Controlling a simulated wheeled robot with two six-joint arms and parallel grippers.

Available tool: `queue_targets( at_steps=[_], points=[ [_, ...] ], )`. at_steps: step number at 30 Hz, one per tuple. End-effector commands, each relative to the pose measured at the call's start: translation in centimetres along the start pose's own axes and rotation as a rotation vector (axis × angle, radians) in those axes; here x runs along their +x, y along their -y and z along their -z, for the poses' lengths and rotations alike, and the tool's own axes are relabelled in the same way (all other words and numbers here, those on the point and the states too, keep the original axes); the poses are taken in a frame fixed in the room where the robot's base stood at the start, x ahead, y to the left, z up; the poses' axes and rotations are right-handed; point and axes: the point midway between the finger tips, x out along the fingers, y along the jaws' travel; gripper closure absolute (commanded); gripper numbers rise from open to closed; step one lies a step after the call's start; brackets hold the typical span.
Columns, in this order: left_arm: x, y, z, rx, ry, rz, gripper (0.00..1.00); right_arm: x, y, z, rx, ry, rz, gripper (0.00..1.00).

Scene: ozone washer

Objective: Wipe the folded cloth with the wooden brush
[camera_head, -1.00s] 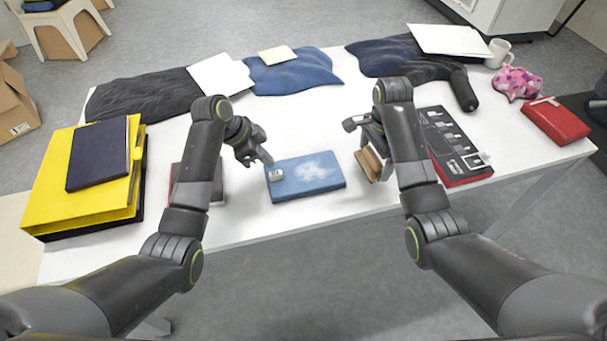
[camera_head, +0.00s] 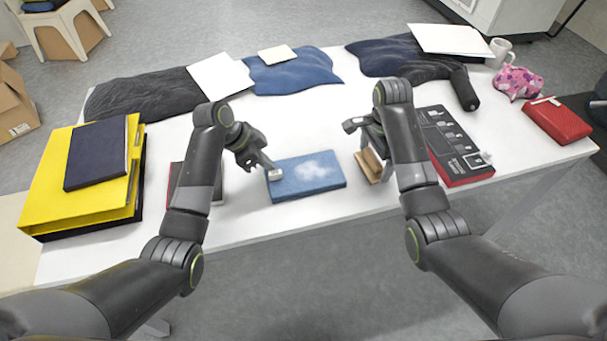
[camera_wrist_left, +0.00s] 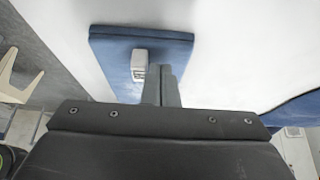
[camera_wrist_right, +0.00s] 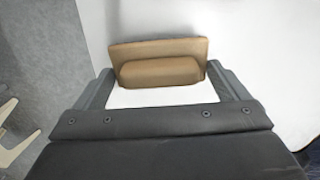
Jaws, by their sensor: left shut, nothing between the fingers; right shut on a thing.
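The folded cloth (camera_head: 310,185) is blue with a whitish patch on top and lies flat near the table's front edge. It also shows in the left wrist view (camera_wrist_left: 110,50). My left gripper (camera_head: 266,162) is shut and empty, its fingertips at the cloth's left end. They are beside a small grey-white object (camera_head: 275,174) on the cloth; whether they touch it I cannot tell. My right gripper (camera_head: 368,148) is shut on the wooden brush (camera_head: 371,168), right of the cloth and apart from it. The right wrist view shows the brush (camera_wrist_right: 158,50) between both fingers.
A dark box (camera_head: 210,190) lies behind my left arm. A black and red box (camera_head: 452,150) is right of my right arm. Dark garments (camera_head: 150,100) lie along the back. The table's middle is clear.

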Motion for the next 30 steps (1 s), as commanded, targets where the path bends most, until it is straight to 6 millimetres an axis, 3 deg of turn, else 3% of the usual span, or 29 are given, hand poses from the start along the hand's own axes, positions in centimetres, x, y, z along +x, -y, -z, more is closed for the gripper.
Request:
queue_targets(
  at_steps=[19, 30],
  points=[
    [0.9, 0.0, -0.5, 0.001, 0.000, 0.000, 1.00, 0.4, 0.0, 0.0, 0.000, 0.000, 0.001, 0.24],
    [-1.2, 0.0, 0.6, 0.001, 0.000, 0.000, 1.00, -2.3, 0.0, 0.0, 0.000, 0.000, 0.001, 0.24]
  ],
)
